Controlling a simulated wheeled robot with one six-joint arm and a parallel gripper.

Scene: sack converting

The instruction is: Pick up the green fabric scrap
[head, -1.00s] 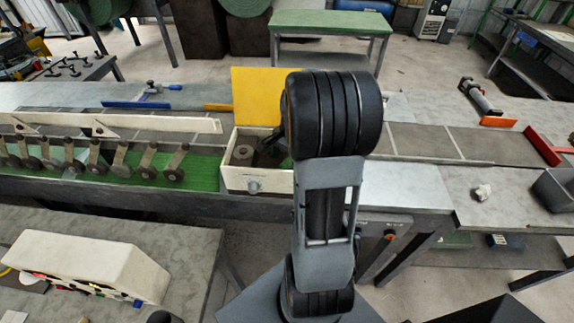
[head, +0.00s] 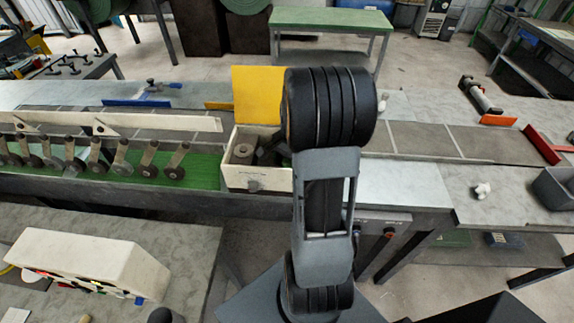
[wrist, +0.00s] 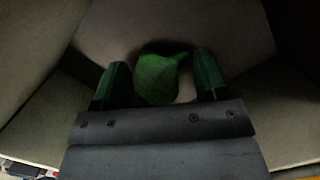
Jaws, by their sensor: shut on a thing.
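The green fabric scrap (wrist: 156,80) is a small crumpled piece in the middle of the wrist view. It sits between the two fingers of my gripper (wrist: 161,62), which is shut on it. The fingers look dark green and stand on either side of the scrap. Pale walls and a pale floor surround them in the wrist view, like the inside of a box.
A row of rollers (head: 122,160) lies further left. A white crumpled piece (head: 482,191) and a grey bin (head: 556,188) are at the right.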

